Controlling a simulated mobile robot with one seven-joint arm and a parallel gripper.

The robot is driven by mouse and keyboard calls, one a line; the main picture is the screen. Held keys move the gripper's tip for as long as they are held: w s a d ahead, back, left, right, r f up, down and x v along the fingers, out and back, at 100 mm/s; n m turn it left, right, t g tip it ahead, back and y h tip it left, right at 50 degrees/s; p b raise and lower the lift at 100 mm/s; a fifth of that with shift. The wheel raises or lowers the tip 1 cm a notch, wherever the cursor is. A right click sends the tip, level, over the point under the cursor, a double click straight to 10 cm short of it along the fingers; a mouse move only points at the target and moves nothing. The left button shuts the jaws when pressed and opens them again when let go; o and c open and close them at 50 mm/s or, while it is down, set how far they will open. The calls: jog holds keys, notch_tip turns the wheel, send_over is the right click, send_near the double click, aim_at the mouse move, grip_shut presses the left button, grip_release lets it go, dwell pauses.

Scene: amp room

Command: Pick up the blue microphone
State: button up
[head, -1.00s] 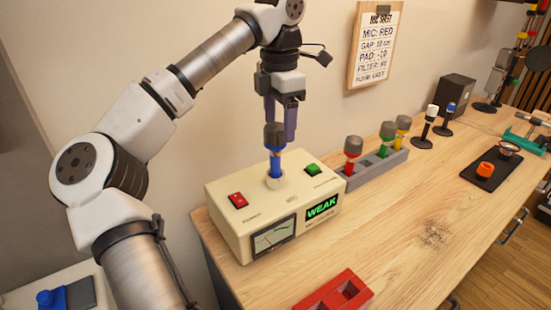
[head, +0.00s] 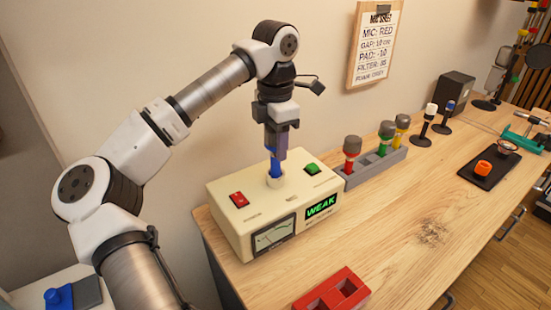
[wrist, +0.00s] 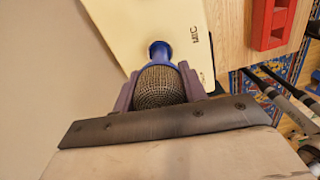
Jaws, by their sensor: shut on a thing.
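The blue microphone (head: 276,168) stands upright with its lower end in the socket on top of the cream tester box (head: 225,216). My gripper (head: 277,150) is above it, shut around its grey mesh head. In the wrist view the mesh head (wrist: 160,86) sits between the two purple fingers, with the blue body (wrist: 158,53) beyond it. In the head view the fingers hide most of the head. The tester has a red button, a green button, a meter and a green display reading WEAK.
A grey rack (head: 378,164) right of the tester holds red, green and yellow microphones. A red tray (head: 334,292) lies at the table's front.

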jog(key=c, duration=0.4)
jog(key=shift+r, duration=0.15)
jog(key=shift+r+p, duration=1.9)
jog(key=shift+r, duration=8)
